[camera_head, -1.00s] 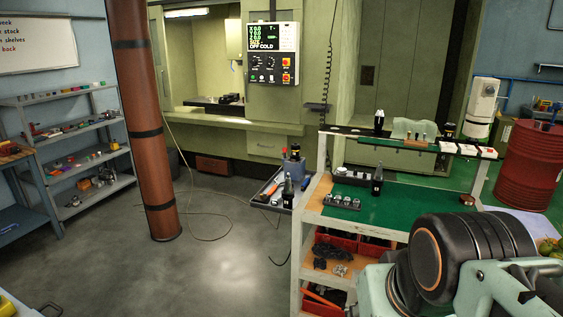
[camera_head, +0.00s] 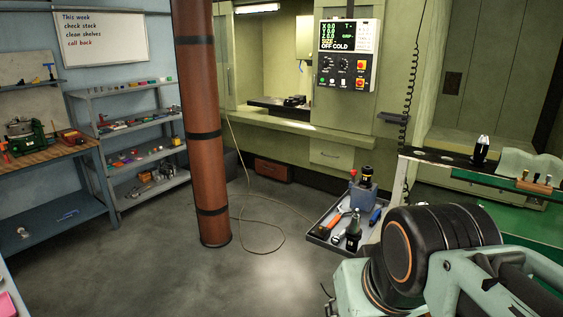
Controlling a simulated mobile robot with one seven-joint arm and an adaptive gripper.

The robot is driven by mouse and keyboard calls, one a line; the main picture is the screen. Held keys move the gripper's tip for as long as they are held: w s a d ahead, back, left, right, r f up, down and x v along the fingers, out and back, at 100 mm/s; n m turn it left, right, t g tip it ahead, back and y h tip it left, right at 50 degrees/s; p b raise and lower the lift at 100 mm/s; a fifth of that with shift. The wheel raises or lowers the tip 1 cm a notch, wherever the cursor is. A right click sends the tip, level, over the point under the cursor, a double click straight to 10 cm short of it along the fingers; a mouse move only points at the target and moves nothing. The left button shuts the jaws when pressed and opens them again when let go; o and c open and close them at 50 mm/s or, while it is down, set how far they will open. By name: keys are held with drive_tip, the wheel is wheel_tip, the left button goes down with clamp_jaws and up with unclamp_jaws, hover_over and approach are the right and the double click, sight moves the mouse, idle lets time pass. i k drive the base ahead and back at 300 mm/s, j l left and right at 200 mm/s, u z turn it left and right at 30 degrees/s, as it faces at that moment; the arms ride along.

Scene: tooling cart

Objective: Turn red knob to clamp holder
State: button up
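A grey side tray (camera_head: 317,239) of the tooling cart holds a blue fixture (camera_head: 359,195) with a dark tool holder (camera_head: 366,175) upright on top. A second dark tool holder (camera_head: 353,232) stands near the tray's front, with a red-orange handled tool (camera_head: 336,220) to its left. A third dark holder (camera_head: 481,149) stands in the cart's upper rack (camera_head: 430,155). My folded arm fills the lower right and hides much of the cart. My gripper is out of view.
A brown pillar (camera_head: 203,130) rises left of centre. Shelves (camera_head: 130,125) and a workbench (camera_head: 50,151) line the left wall. A green machine with a control panel (camera_head: 347,55) stands behind. A cable (camera_head: 262,250) lies on the otherwise open floor.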

sight(354, 172)
drive_tip(key=i+u, duration=0.35)
drive_tip(key=i, duration=0.15)
drive_tip(key=i+u, duration=0.3)
drive_tip(key=i, duration=1.35)
drive_tip(key=i+z, duration=0.45)
drive_tip(key=i+j+z, duration=0.2)
drive_tip(key=z, duration=0.25)
drive_tip(key=i+z, duration=0.15)
drive_tip(key=z, duration=0.25)
drive_tip(key=i+z, duration=0.1)
drive_tip(key=z, duration=0.3)
drive_tip(key=i+j+z, duration=0.1)
drive_tip(key=z, duration=0.25)
